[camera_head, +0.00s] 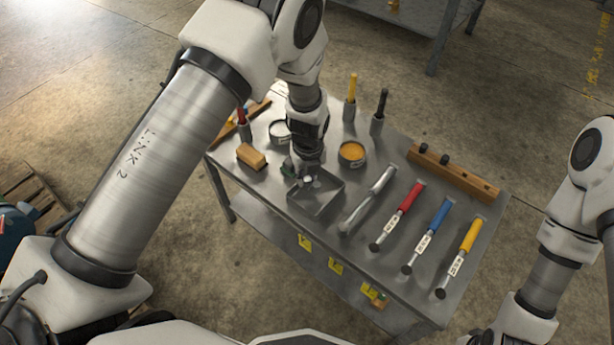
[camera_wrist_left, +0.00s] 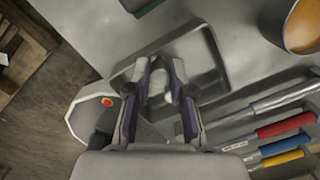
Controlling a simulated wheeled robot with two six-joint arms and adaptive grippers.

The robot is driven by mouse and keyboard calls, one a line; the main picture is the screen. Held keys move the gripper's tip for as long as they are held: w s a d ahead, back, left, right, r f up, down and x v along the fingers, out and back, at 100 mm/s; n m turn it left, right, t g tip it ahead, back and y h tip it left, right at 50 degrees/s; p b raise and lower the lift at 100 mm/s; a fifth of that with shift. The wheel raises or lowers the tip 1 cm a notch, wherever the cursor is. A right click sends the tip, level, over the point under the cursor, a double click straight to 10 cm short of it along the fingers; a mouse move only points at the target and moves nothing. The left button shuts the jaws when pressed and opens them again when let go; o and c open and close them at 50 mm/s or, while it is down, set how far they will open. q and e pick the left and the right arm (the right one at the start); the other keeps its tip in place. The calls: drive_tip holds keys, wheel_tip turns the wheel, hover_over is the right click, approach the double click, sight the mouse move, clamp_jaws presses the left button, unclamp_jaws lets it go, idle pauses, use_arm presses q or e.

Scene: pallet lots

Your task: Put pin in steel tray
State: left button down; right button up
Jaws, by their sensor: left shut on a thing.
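The steel tray (camera_head: 322,213) is a shallow square grey tray near the front left of the metal table. In the left wrist view the steel tray (camera_wrist_left: 215,62) lies under my fingers. My left gripper (camera_head: 308,181) is over the tray, pointing down. In the wrist view my left gripper (camera_wrist_left: 160,72) is shut on a small grey metal piece, which looks like the pin (camera_wrist_left: 157,84). The fingers hide part of it, and I cannot tell whether it touches the tray floor. My right arm is at the right, its gripper out of view.
A tan block (camera_head: 251,157) and an orange-filled tin (camera_head: 352,153) stand near the tray. To its right lie several handled tools, including a red one (camera_head: 404,203). A wooden rack (camera_head: 455,172) is at the right back. Upright handles stand in holders behind.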

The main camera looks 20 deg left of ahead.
sight(308, 181)
use_arm(q)
drive_tip(key=c, duration=1)
unclamp_jaws()
wheel_tip(308, 181, up, 12)
drive_tip(key=p, duration=0.3)
drive_tip(key=s+a+f+n, duration=0.3)
drive_tip(key=s+f+n, duration=0.4)
drive_tip(key=s+a+f+n, duration=0.3)
drive_tip(key=s+f+n, duration=0.4)
drive_tip(key=s+n, duration=0.4)
drive_tip(key=s+a+f+n, duration=0.1)
drive_tip(key=s+f+n, duration=0.1)
drive_tip(key=s+n, duration=0.3)
drive_tip(key=s+f+n, duration=0.2)
drive_tip(key=s+n, duration=0.3)
drive_tip(key=n, duration=0.1)
drive_tip(key=shift+s+a+g, duration=0.2)
drive_tip(key=shift+s+g, duration=0.1)
drive_tip(key=shift+s, duration=0.1)
